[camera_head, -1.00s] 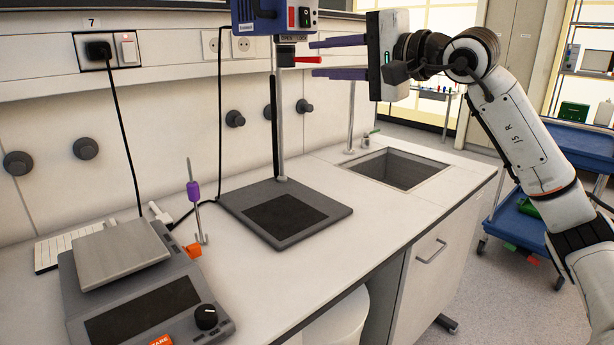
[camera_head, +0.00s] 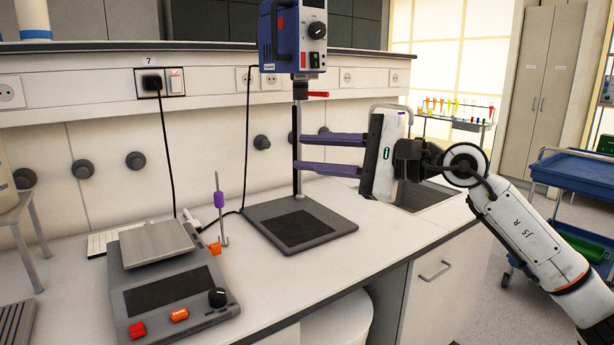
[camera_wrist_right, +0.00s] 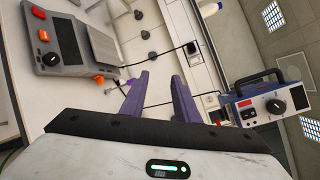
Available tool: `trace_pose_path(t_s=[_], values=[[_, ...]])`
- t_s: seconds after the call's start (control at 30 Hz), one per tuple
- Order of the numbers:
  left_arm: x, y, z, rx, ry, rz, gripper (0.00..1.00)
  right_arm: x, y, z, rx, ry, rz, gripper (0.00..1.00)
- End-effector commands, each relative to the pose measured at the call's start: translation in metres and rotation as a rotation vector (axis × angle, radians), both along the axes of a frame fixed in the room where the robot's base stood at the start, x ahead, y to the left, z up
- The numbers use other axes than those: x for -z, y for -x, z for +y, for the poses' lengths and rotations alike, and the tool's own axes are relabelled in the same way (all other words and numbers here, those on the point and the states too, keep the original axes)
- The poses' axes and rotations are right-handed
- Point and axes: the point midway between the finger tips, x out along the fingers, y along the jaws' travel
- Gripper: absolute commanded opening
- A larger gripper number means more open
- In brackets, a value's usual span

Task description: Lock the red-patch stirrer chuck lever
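The overhead stirrer (camera_head: 290,40) is a blue and grey motor unit on an upright pole above a dark base plate (camera_head: 262,212). Its red chuck lever (camera_head: 318,94) sticks out to the right just under the motor. The stirrer also shows at the right of the right wrist view (camera_wrist_right: 268,105). My right gripper (camera_head: 301,153) is open and empty, its two purple fingers pointing left, below the lever and apart from it. The fingertips overlap the pole in the head view; I cannot tell their depth. In the wrist view the fingers (camera_wrist_right: 160,80) stand apart. My left gripper is not in view.
A hotplate-like device (camera_head: 170,290) with a flat top stands at front left. A rod with a purple grip (camera_head: 220,200) stands upright beside it. A sink (camera_head: 425,195) lies behind my right gripper. A black cable runs beside the pole. The counter front is clear.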

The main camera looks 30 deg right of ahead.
Motion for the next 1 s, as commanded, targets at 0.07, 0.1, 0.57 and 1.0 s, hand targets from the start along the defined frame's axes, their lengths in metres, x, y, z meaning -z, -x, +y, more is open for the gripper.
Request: trace_pose_path(t_s=[0.07,0.1,0.57,1.0], values=[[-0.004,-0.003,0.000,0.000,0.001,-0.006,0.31,0.010,0.000,0.011,-0.031,-0.080,0.038,0.28],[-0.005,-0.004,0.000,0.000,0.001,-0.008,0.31,0.014,0.000,0.016,-0.045,-0.122,0.058,0.28],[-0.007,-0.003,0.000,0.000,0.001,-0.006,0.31,0.031,0.001,0.035,-0.099,-0.307,0.139,0.28],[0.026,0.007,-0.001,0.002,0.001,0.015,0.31,0.030,0.000,0.009,-0.038,-0.522,0.268,0.00]])
